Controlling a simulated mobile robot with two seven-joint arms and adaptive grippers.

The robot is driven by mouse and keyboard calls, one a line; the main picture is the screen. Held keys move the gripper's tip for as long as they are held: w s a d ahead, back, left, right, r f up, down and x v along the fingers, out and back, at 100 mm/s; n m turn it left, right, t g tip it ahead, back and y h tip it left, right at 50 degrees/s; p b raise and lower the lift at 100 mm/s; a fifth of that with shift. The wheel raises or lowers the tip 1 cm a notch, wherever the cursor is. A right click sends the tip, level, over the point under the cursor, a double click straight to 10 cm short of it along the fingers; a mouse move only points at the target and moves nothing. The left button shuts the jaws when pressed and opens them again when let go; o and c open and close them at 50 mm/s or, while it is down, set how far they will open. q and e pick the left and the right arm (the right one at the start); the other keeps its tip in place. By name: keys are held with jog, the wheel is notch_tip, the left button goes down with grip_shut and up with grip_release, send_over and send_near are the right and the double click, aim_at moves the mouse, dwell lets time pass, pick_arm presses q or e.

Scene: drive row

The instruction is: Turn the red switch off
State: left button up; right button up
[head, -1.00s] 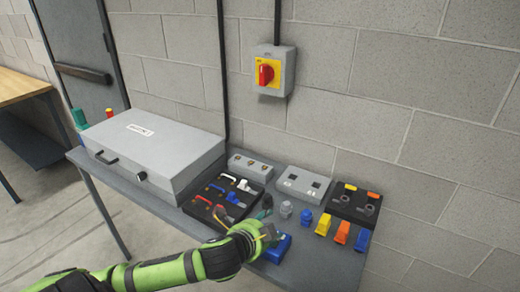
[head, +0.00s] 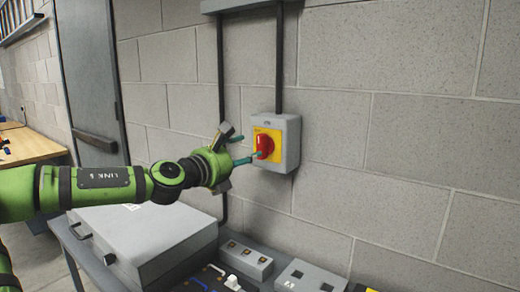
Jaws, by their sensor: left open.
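The red switch (head: 265,146) is a rotary knob on a yellow plate (head: 274,135), on a grey box (head: 290,147) fixed to the block wall. My left gripper (head: 245,149) is open, with its teal fingertips at the left side of the knob. One fingertip is in front of the lower left of the knob and the other is above and to the left. I cannot tell whether either touches it. The knob's exact angle is hard to read, partly behind the fingertip. My right gripper is not in view.
Below is a table with a large grey case (head: 145,240), a small grey box with several switches (head: 245,260) and another grey box (head: 311,277). A black conduit (head: 279,60) runs up from the switch box. The wall to the right is clear.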

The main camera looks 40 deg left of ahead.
aim_at(257, 148)
pick_arm(q)
jog(key=w, duration=0.1)
jog(key=w+p, duration=0.2)
jog(key=shift+w+a, duration=0.25)
jog(key=shift+w, duration=0.15)
jog(key=shift+w+f, duration=0.15)
jog(key=shift+w, duration=0.55)
jog(key=shift+w+a+p, duration=0.1)
jog(key=shift+w+p, duration=0.2)
jog(key=shift+w, duration=0.1)
grip_shut()
